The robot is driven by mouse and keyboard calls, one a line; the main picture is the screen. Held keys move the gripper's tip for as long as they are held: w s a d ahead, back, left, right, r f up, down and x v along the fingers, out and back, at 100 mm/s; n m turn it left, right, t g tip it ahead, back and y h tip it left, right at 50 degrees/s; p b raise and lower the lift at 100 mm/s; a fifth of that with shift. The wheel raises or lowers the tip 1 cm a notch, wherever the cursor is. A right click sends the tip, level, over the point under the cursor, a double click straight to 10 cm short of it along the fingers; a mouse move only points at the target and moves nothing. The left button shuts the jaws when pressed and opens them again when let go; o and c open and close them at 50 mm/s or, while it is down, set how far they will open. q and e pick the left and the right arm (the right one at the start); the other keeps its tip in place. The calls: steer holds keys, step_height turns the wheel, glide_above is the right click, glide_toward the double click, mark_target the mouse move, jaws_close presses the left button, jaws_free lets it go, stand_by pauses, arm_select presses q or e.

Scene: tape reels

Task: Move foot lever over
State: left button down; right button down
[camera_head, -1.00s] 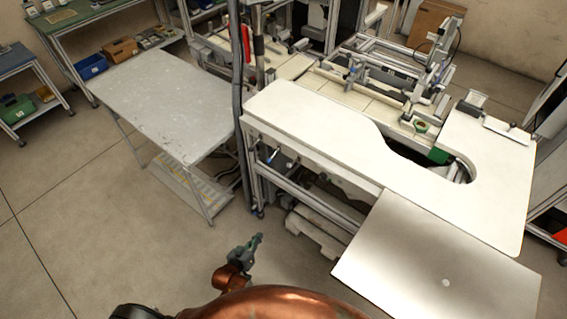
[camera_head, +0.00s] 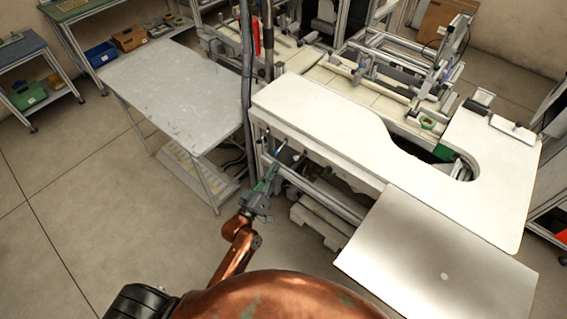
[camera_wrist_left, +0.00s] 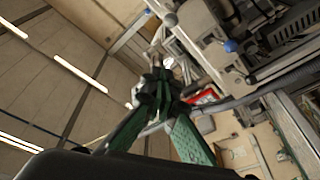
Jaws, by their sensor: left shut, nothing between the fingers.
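A small lever (camera_head: 280,147) with a blue end sticks out under the left end of the white worktable; I cannot be sure it is the foot lever. Blue ball knobs show in the left wrist view, one (camera_wrist_left: 230,46) at upper right and another at the top edge. My left gripper (camera_head: 271,174), with green fingers, is shut and empty. It points up toward the table's left underside, just below the lever in the head view. Its fingers (camera_wrist_left: 158,72) also show in the left wrist view, left of the upper-right knob. I cannot tell whether they touch anything. My right gripper is out of view.
The white worktable (camera_head: 330,122) has frame rails below it. A bare metal plate (camera_head: 420,260) lies at its front right. A grey table (camera_head: 170,90) stands to the left, beyond a vertical post with cables (camera_head: 247,75). The floor at lower left is clear.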

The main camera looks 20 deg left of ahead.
arm_select(q)
steer(key=x, duration=1)
steer(key=shift+s+d+f, duration=0.3)
steer(key=shift+f, duration=0.3)
steer(key=shift+s+d+f, duration=0.25)
steer(key=shift+d+f, duration=0.1)
steer(key=shift+f, duration=0.2)
steer(key=shift+s+d+f, duration=0.3)
steer(key=shift+f, duration=0.3)
